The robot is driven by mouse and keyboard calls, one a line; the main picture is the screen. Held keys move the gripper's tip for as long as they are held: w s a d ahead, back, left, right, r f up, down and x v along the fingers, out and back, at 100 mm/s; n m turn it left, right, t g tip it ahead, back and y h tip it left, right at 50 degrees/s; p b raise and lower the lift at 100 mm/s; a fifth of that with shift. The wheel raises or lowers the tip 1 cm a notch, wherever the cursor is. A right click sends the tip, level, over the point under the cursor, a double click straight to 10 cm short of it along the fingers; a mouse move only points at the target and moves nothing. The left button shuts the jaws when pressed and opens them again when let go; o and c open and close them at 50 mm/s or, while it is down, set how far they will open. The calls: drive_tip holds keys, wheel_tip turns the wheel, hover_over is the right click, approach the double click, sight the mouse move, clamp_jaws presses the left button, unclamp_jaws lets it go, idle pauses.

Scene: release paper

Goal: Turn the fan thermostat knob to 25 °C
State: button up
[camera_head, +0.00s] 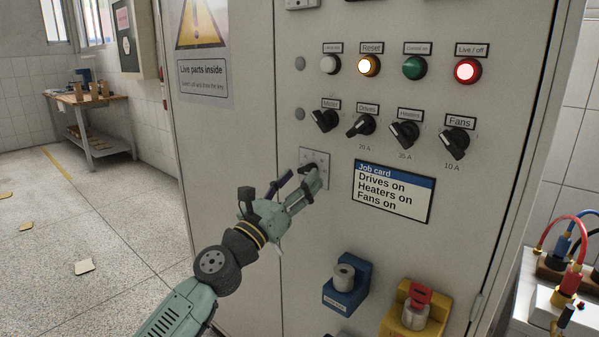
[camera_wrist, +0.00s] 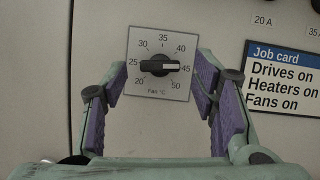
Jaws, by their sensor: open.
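The fan thermostat is a small grey plate (camera_head: 309,154) on the cabinet door, partly hidden by my gripper in the head view. In the wrist view, its dial plate (camera_wrist: 181,88) is marked from 20 to 50, with "Fan °C" below. Its black knob (camera_wrist: 159,66) lies level, and the white pointer mark faces right, at about 45. My gripper (camera_head: 299,181) is in front of the plate. In the wrist view, its purple-padded fingers (camera_wrist: 160,80) are open, one on each side of the dial. The knob is between them, with gaps on both sides.
The cabinet door (camera_head: 240,150) carries lamps and black rotary switches above the thermostat. A job card (camera_head: 394,191) is to its right. A blue holder (camera_head: 346,285) and a yellow holder (camera_head: 414,310) stick out below. Floor at left is mostly open, with scattered papers (camera_head: 85,267).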

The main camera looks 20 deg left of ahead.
drive_tip(key=shift+w+d+r, duration=0.15)
drive_tip(key=shift+w+r, duration=0.05)
drive_tip(key=shift+w, duration=0.25)
drive_tip(key=c, duration=1.2)
drive_tip(key=shift+o, duration=0.2)
drive_tip(key=shift+n, duration=0.3)
